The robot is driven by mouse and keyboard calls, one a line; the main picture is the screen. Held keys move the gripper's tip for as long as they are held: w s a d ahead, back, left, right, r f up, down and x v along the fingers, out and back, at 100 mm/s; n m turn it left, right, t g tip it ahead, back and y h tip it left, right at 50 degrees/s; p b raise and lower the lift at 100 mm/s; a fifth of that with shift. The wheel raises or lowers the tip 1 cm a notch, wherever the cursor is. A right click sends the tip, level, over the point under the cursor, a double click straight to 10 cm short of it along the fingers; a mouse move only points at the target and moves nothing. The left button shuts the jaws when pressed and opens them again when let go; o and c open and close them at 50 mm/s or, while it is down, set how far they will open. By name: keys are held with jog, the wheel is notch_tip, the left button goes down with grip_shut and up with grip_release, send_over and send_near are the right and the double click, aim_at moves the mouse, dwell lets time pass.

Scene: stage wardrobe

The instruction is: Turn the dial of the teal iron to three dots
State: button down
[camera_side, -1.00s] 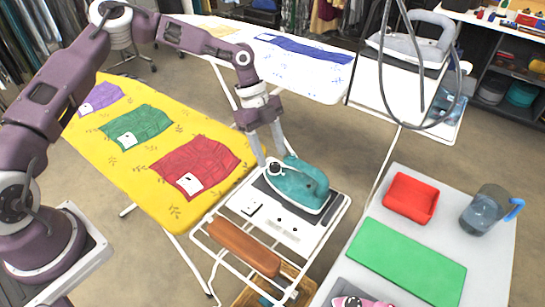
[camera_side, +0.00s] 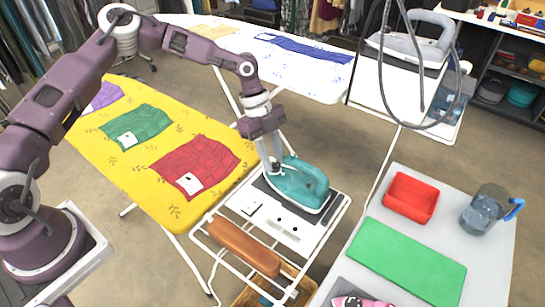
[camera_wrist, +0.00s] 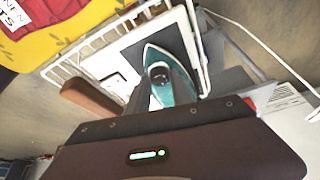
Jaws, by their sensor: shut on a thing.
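The teal iron (camera_side: 303,185) rests on the dark pad of a white wire rack at the end of the yellow ironing board. In the wrist view the iron (camera_wrist: 155,53) lies straight ahead, its tip pointing away from me. My gripper (camera_side: 272,169) reaches down to the front of the iron's top, its fingers shut on the dial. In the wrist view the gripper (camera_wrist: 160,83) has a finger on either side of the round, dark-centred dial (camera_wrist: 159,73). The dots and the dial's setting are too small to read.
The yellow board (camera_side: 150,165) holds folded cloths. A grey table to the right holds a red tray (camera_side: 411,197), a green mat (camera_side: 407,261) and a jug (camera_side: 484,212). A grey iron (camera_side: 410,45) stands behind.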

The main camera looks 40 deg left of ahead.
jog(key=m+g, duration=0.1)
jog(key=m, duration=0.4)
jog(key=shift+w+d+g+y, duration=0.15)
jog(key=shift+w+g+y, duration=0.05)
jog(key=shift+g+y, duration=0.2)
jog(key=m, duration=0.2)
jog(key=m+g+y, duration=0.1)
jog(key=m, duration=0.2)
jog(key=shift+w+d+y, duration=0.1)
jog(key=shift+d+y, duration=0.05)
jog(key=shift+y, duration=0.15)
jog(key=shift+m, duration=0.3)
jog(key=c, duration=1.1)
grip_release()
jog(key=shift+v, duration=3.6)
